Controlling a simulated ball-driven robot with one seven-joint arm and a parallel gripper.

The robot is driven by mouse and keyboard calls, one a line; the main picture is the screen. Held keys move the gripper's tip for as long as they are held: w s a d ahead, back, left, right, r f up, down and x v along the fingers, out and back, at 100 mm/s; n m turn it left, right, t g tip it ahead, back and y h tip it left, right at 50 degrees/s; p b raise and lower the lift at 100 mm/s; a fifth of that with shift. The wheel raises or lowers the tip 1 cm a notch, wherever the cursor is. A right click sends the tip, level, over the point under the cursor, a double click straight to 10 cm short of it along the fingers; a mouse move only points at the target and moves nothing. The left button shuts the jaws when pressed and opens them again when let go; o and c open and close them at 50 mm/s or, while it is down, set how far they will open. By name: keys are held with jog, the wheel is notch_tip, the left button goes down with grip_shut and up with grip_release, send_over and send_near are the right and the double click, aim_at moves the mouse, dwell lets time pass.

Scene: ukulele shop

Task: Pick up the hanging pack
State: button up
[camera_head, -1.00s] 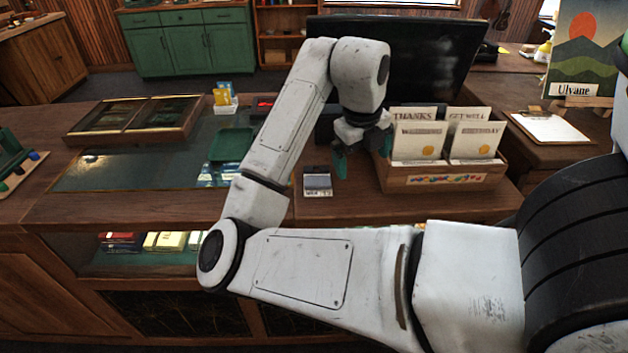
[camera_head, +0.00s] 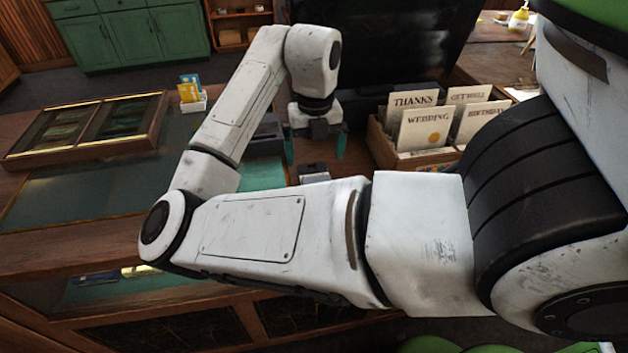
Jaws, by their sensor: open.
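A small grey-and-white pack (camera_head: 315,173), which looks like the hanging pack, lies on the wooden counter near the middle of the view. My own forearm hides its near part. My gripper (camera_head: 315,149) points down with its two teal fingers spread apart, one to the left and one to the right of the pack in the picture. Nothing shows between the fingers. The fingertips appear just above or behind the pack; I cannot tell the exact height gap.
A wooden box of greeting cards (camera_head: 382,148) stands close to the right of my gripper. A dark monitor (camera_head: 385,40) stands behind. To the left are a wooden display case (camera_head: 160,108) and a small card holder (camera_head: 193,103). The glass counter top (camera_head: 75,195) at left is mostly clear.

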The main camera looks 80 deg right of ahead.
aim_at(317, 179)
jog(key=shift+f, duration=0.5)
jog(key=f, duration=0.3)
jog(key=f+p, duration=0.1)
jog(key=shift+s+a+f, duration=0.2)
jog(key=shift+s+a, duration=0.05)
jog(key=shift+a, duration=0.05)
jog(key=shift+f, duration=0.55)
jog(key=shift+c, duration=0.4)
